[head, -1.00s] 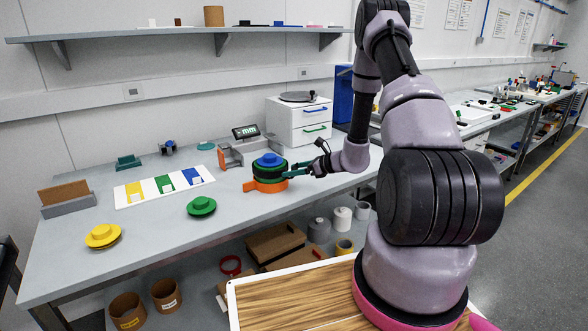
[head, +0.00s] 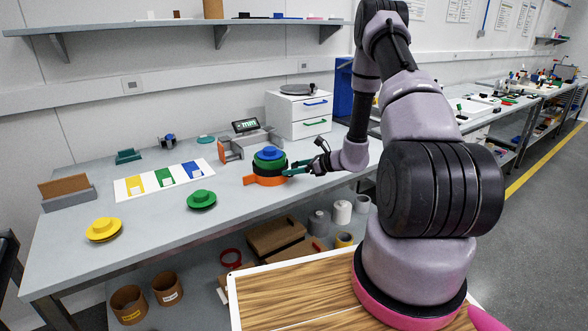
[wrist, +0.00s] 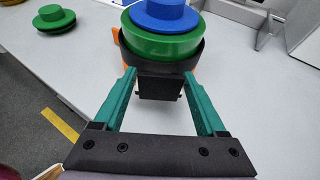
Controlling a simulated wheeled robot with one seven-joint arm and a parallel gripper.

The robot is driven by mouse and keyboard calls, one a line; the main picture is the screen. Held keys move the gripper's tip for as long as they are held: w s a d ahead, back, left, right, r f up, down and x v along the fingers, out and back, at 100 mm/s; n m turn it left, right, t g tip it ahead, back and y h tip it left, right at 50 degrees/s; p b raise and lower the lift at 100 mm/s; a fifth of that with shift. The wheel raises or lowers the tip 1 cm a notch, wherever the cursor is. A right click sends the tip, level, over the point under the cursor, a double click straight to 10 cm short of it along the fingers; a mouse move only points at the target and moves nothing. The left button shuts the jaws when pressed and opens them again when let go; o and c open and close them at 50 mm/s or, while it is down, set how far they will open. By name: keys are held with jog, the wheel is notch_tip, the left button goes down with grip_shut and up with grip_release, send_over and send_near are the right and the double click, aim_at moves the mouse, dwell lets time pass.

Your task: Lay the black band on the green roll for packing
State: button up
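The green roll (head: 272,163) stands on the bench with a blue hub (head: 269,154) on top. The black band (head: 265,172) surrounds the lower part of the roll, just above an orange piece (head: 262,181). In the wrist view the green roll (wrist: 162,42) rises inside the black band (wrist: 160,66), and the band's black block points toward me. My gripper (wrist: 160,82) has its teal fingers on either side of that block, appearing to grip it. My gripper (head: 290,171) comes in from the right of the roll. The band's far side is hidden.
Another green roll (head: 202,199) and a yellow roll (head: 103,230) lie to the left. A board with yellow, green and blue patches (head: 125,193) lies behind them. A device with a display (head: 246,126) and white drawers (head: 300,118) stand behind the stack.

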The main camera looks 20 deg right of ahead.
jog(key=o, duration=0.4)
jog(key=shift+c, duration=0.2)
jog(key=v, duration=1.1)
